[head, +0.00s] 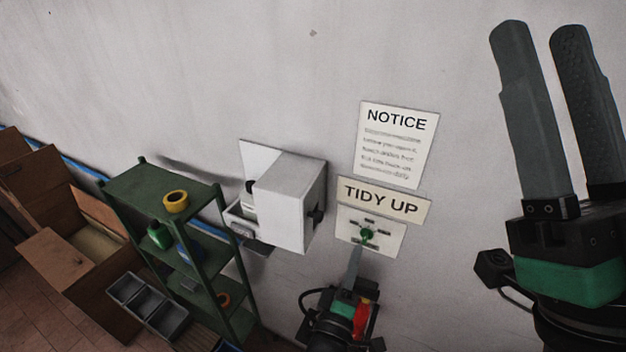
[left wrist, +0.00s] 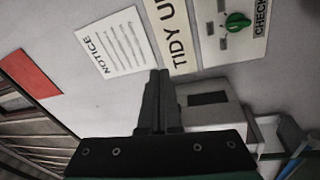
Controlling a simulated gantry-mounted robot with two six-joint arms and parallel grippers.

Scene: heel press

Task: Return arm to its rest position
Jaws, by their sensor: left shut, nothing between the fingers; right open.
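My left gripper (head: 356,252) is shut and empty, pointing up in front of the wall below a white panel (head: 388,250) with a green knob (head: 367,236). In the head view its fingertips appear just below the knob. In the left wrist view its shut fingers (left wrist: 158,76) stand apart from the green knob (left wrist: 237,20), which sits at upper right beside a "CHECK" label (left wrist: 261,22). My right gripper (head: 539,28) is raised at the right of the head view, its two fingers apart with nothing between them.
A white wall-mounted box (head: 290,200) is left of the panel, with a NOTICE sheet (head: 395,150) and TIDY UP sign (head: 383,199) above the panel. A green shelf (head: 150,185) with tape (head: 175,201), grey bins (head: 125,287) and cardboard boxes (head: 60,265) stand at left. The upper wall is clear.

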